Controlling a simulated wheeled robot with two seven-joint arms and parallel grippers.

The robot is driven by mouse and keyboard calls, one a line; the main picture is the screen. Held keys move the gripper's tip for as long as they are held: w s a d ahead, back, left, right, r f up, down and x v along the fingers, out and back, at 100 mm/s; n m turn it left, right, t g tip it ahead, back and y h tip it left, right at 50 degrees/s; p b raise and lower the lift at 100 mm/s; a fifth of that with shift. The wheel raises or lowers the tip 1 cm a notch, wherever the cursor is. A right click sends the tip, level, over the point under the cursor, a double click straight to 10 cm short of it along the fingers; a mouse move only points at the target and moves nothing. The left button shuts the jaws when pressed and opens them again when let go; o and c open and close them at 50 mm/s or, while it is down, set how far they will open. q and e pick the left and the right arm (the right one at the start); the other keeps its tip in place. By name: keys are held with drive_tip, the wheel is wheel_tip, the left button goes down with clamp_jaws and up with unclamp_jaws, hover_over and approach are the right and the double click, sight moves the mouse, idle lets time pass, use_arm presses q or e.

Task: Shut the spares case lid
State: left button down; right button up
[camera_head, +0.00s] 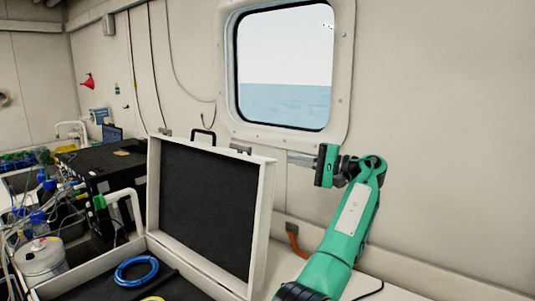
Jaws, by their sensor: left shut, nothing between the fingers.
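The spares case stands open in the lower middle, and its bottom edge is cut off by the picture. Its lid (207,192) stands nearly upright, pale-rimmed with a dark lining, a black handle (203,136) and two latches on its top edge. The case base (206,266) holds a coiled blue cable (136,270) and part of a yellow one (152,298). My left gripper (293,158), on a green arm, is at the lid's upper right corner, pointing left. Its fingers are shut and empty. I cannot tell whether they touch the lid. My right gripper is out of view.
A wall with a window (284,68) stands close behind the case. Black equipment (105,180), a white bent pipe (126,194), tubing and a pale round container (42,258) crowd the left. Some bare worktop (395,291) shows at the lower right.

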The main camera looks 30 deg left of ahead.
use_arm(q)
drive_tip(key=s+a+p, duration=0.4)
drive_tip(key=a, duration=0.3)
drive_tip(key=shift+s+a+r+p, duration=0.3)
drive_tip(key=shift+s+r+p, duration=0.05)
drive_tip(key=shift+s+r, duration=0.05)
drive_tip(key=shift+d, duration=0.1)
